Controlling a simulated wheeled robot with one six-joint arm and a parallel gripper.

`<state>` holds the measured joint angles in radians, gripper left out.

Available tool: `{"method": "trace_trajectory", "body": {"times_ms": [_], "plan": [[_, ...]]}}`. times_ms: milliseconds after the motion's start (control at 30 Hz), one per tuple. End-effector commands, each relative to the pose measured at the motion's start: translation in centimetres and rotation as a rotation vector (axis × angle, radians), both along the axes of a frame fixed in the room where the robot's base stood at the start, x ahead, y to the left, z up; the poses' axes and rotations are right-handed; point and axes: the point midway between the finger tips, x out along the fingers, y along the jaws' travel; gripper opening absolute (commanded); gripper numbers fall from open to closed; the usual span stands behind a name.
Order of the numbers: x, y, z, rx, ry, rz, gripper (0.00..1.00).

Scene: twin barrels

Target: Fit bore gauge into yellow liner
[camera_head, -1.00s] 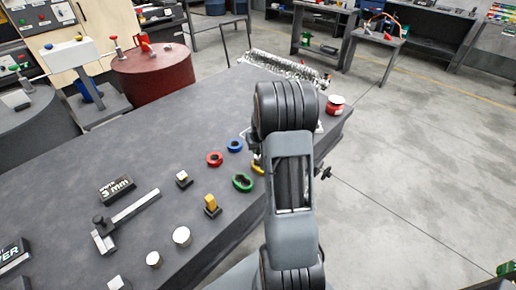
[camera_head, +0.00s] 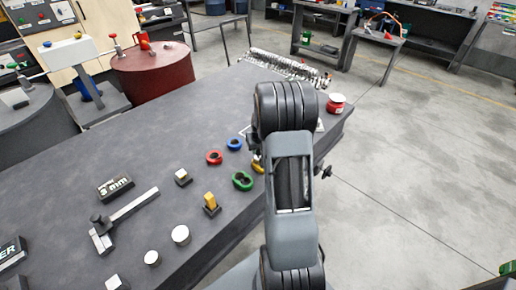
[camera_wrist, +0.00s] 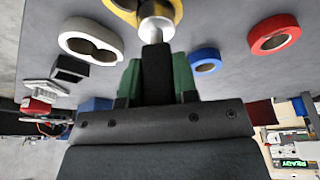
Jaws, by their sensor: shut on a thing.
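My gripper (camera_wrist: 156,85) is shut on the bore gauge, with green fingers on both sides of its dark handle (camera_wrist: 156,68). The gauge's silver round end (camera_wrist: 156,28) points away from the gripper and overlaps the yellow liner (camera_wrist: 122,5) at the top of the wrist view. I cannot tell whether the end is inside the bore or above it. The liner is partly cut off by the frame.
A blue ring (camera_wrist: 205,60), a red ring (camera_wrist: 273,35) and a white double-holed piece (camera_wrist: 90,42) lie near the liner. A green ring (camera_head: 243,181) lies left of my arm. A hammer-shaped tool (camera_head: 125,215) and several small blocks lie farther left on the grey bench (camera_head: 100,160).

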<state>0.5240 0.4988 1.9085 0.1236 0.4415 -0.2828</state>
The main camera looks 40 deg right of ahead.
Motion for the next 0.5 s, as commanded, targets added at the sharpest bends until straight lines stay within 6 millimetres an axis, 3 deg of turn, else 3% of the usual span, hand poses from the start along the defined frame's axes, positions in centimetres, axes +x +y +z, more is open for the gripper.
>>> {"method": "trace_trajectory", "body": {"times_ms": [500], "plan": [[0.0,0.0,-1.4,0.0,0.0,0.0,0.0]]}}
